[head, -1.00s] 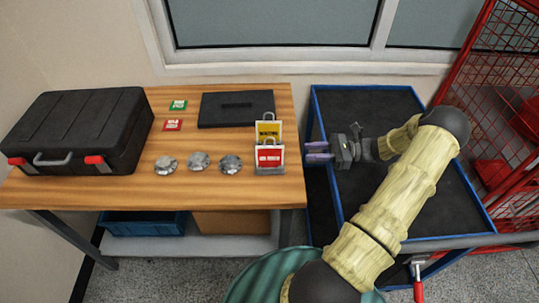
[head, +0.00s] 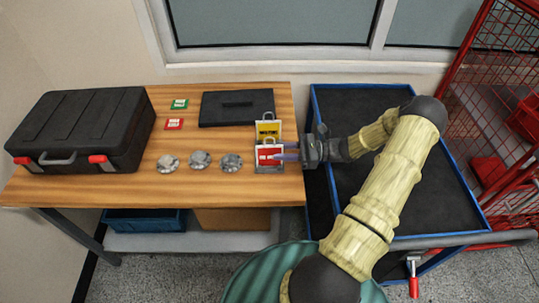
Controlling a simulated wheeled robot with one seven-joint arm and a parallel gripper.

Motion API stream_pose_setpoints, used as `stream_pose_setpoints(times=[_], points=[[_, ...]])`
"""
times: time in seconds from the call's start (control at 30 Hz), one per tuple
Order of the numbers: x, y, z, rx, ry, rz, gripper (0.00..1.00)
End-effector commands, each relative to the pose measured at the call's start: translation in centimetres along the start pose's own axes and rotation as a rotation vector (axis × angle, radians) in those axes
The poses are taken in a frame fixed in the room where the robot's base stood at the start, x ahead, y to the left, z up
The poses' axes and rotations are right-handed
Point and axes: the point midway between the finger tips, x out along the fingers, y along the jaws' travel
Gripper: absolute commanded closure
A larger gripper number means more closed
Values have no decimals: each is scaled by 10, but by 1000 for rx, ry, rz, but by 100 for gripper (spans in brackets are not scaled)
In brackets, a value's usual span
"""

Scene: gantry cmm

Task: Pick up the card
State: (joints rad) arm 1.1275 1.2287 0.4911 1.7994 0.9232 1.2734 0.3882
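Two small flat cards, one green (head: 179,104) and one red (head: 174,124), lie further left. The picture does not show which one the task means. My gripper (head: 285,151) comes from the right, its two purple-grey fingers pointing left at the right edge of the standing red card. The fingers look apart. Whether they touch or straddle the card cannot be told.
The wooden table (head: 110,193) also holds a black case (head: 85,120), a flat black board (head: 236,108) and several grey metal knobs (head: 199,159). A blue-rimmed cart (head: 420,190) stands to the right, beside a red mesh cage (head: 500,150).

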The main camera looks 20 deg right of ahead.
Motion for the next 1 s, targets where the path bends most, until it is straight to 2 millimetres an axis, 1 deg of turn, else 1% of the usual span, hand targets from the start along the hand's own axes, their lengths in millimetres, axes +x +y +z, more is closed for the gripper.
stream_pose_setpoints(times=[0.03, 0.1, 0.2, 0.3, 0.83, 0.87, 0.9, 1.0], points=[[8, 1, 4, 2, -3, 4, 70], [19, 2, 6, 1, -3, 5, 70], [34, 1, 4, 2, -2, 3, 70], [41, 1, 3, 0, -1, 2, 70], [42, 1, 2, 0, 0, 1, 70], [42, 1, 2, 0, 0, 1, 74], [42, 1, 2, 0, 0, 1, 82], [42, 1, 2, 0, 0, 1, 100]])
